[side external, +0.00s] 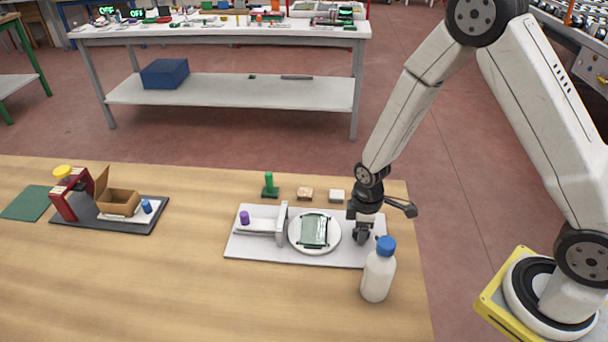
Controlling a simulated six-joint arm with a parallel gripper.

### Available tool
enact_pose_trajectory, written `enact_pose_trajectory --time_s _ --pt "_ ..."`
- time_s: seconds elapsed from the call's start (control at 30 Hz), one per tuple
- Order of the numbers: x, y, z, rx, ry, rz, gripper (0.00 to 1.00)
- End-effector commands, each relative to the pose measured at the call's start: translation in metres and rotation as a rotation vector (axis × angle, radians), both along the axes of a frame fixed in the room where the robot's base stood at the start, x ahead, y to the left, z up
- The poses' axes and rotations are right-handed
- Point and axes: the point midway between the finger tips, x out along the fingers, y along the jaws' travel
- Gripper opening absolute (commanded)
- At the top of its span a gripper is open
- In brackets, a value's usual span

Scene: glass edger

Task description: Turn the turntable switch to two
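The white round turntable (296,236) sits on a light grey base plate (262,257), with a dark green glass piece (314,230) lying on it. My gripper (361,240) points down over the right part of the plate, just right of the turntable. Its fingers are small and dark here; I cannot tell whether they are open or shut, or touching anything. No turntable switch can be made out; the area under my gripper is hidden. A purple knob (244,218) stands at the plate's left, beside a grey upright bracket (282,224).
A white bottle with a blue cap (377,275) stands close in front of my gripper. Behind the plate are a green-handled tool (270,186) and two small blocks (305,193). A dark tray (96,224) with a cardboard box is far left.

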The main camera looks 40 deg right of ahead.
Motion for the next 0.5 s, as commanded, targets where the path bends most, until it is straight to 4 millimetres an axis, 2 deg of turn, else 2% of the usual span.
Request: enact_pose_trajectory --time_s 0.27,0.5 --pt "0.000 0.000 0.001 -0.001 0.001 0.001 0.59" --pt "0.001 0.000 0.012 0.000 -0.001 0.002 0.59"
